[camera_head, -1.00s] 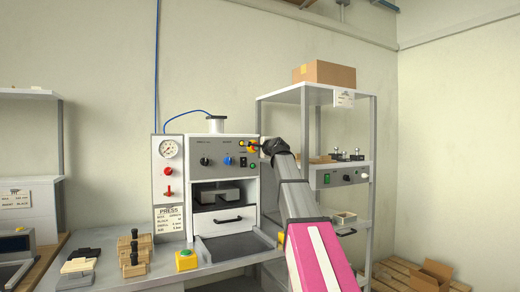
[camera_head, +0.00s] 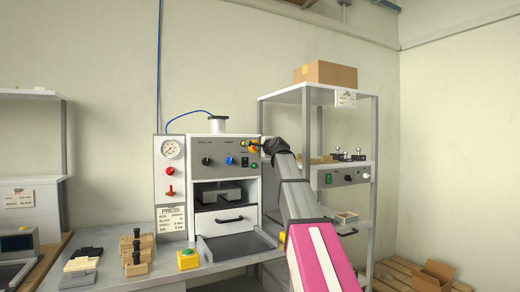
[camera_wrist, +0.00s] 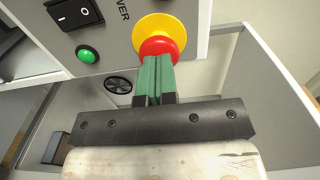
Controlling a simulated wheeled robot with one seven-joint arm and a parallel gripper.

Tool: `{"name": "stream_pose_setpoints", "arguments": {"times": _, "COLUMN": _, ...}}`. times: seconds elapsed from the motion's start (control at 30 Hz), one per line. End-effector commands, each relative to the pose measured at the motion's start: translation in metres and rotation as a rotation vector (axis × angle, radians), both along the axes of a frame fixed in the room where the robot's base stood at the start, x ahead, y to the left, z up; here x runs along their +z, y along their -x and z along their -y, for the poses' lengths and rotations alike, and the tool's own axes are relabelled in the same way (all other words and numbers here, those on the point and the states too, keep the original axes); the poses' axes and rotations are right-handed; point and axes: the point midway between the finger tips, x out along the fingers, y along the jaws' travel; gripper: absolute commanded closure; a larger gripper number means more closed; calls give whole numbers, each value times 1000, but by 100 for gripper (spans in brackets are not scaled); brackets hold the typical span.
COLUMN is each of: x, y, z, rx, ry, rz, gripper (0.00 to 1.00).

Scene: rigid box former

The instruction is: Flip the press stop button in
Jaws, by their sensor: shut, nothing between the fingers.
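The press stop button is a red mushroom knob (camera_wrist: 158,47) on a yellow round base (camera_wrist: 163,27), on the grey front panel of the press. In the wrist view my gripper (camera_wrist: 158,60) is shut and empty. Its green fingertips are at the lower edge of the red knob and overlap it in the picture; I cannot tell whether they touch it. In the head view the button's yellow part (camera_head: 254,142) shows at the panel's upper right, and the dark end of my arm partly hides it.
A black rocker switch (camera_wrist: 74,12) and a green button (camera_wrist: 87,55) sit left of the stop button. The press (camera_head: 196,146) has an open chamber below. A shelf rack (camera_head: 318,90) stands close on the right.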

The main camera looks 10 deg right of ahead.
Motion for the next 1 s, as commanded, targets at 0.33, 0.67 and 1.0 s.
{"name": "stream_pose_setpoints", "arguments": {"times": 0.33, "x": -3, "y": 67, "z": 18, "rx": -2, "ry": 2, "rz": 2, "gripper": 100}}
{"name": "stream_pose_setpoints", "arguments": {"times": 0.67, "x": -3, "y": 118, "z": 36, "rx": -1, "ry": 1, "rz": -1, "gripper": 100}}
{"name": "stream_pose_setpoints", "arguments": {"times": 1.0, "x": -2, "y": 122, "z": 37, "rx": 0, "ry": 2, "rz": 0, "gripper": 100}}
